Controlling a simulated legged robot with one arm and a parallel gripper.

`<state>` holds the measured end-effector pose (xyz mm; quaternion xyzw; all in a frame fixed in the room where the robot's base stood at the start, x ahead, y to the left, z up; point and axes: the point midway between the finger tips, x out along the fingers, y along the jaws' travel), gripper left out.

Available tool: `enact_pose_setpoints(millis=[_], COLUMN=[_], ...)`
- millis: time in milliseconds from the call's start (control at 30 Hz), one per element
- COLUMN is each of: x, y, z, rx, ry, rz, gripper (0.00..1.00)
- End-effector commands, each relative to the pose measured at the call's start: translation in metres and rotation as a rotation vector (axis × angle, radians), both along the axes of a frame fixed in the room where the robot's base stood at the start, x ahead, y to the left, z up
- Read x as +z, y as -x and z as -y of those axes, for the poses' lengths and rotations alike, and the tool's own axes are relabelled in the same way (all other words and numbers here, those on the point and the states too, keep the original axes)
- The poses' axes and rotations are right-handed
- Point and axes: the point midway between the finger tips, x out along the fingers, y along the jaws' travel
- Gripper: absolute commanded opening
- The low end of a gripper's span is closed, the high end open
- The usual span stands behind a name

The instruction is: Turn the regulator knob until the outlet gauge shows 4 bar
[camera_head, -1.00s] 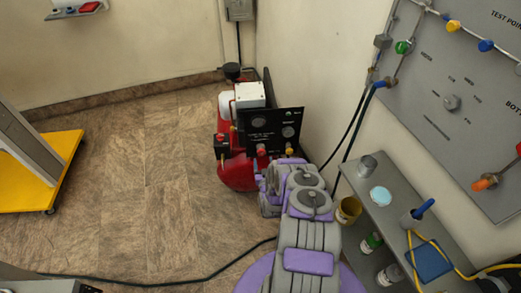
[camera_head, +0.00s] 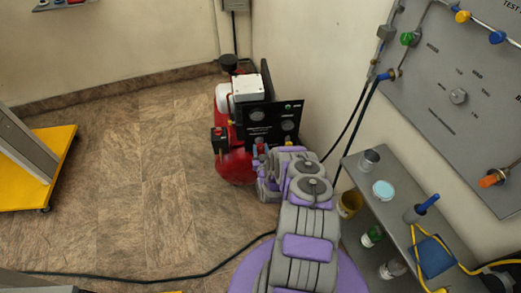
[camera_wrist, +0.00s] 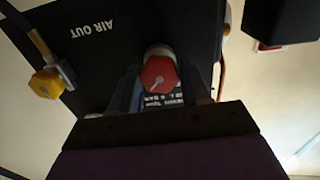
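The red regulator knob (camera_wrist: 158,72) with a pale pointer mark faces the camera in the wrist view, on a black panel (camera_wrist: 95,60) lettered AIR OUT. The two fingers of my gripper (camera_wrist: 162,88) stand on either side of the knob, with narrow gaps, so it looks open around it. Contact cannot be seen. In the head view the black panel (camera_head: 272,120) sits on the red compressor (camera_head: 233,165) and carries two gauges, one on the left (camera_head: 257,115) and one on the right (camera_head: 288,126). Their readings are too small to tell. My arm hides the panel's lower part.
A yellow fitting (camera_wrist: 48,83) sits left of the knob. A grey shelf (camera_head: 400,225) with jars stands right of my arm, below the grey wall panel (camera_head: 455,125). A black hose (camera_head: 165,280) crosses the floor. The floor at left is open up to a yellow cart (camera_head: 35,185).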

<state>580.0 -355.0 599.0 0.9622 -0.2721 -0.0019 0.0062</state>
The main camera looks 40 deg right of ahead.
Motion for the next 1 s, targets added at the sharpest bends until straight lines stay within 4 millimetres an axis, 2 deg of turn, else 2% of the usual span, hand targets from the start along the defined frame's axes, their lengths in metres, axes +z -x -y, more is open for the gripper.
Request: enact_pose_setpoints(millis=[33,300,667,1000], x=[-0.0002,-0.0006,-0.0004,-0.0004], y=[-0.0002,-0.0006,-0.0009,-0.0008], z=[-0.0001,0.0002,0.0000,0.0003], rx=[0.001,0.001,0.001,0.001], ry=[-0.001,-0.001,-0.054,-0.270], rz=[0.001,0.000,0.032,0.165], gripper=[0.40,0.15,0.15,0.15])
